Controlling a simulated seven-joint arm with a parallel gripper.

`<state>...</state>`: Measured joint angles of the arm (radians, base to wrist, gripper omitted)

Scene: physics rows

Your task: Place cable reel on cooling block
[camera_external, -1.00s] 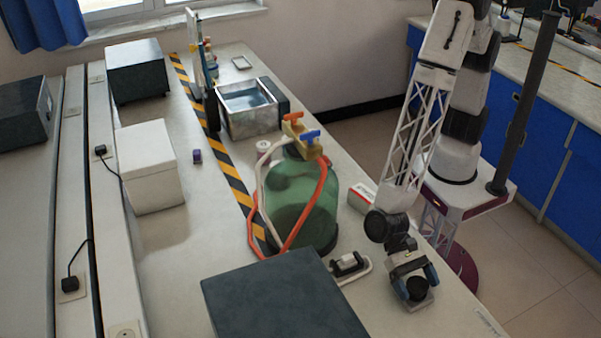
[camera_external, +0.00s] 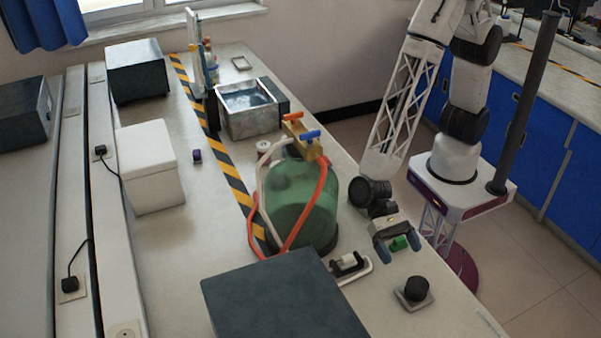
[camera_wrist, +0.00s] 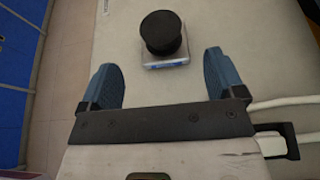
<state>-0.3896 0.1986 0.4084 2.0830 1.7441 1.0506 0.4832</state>
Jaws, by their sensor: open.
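The cable reel, a black spool (camera_external: 417,286), stands upright on the cooling block, a small flat grey square (camera_external: 404,300), near the bench's right edge. In the wrist view the black reel (camera_wrist: 161,32) sits on the block (camera_wrist: 166,64), whose near edge looks bluish. My gripper (camera_external: 400,248) is open and empty, behind the reel and apart from it. In the wrist view its blue fingers (camera_wrist: 163,62) are spread wide, with the reel and block ahead of them.
A green glass bottle (camera_external: 298,205) with red and white hoses stands left of my gripper. A black-and-white clamp-like item (camera_external: 348,264) lies left of the block. A large dark box (camera_external: 285,300) fills the front. Bare bench surrounds the block.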

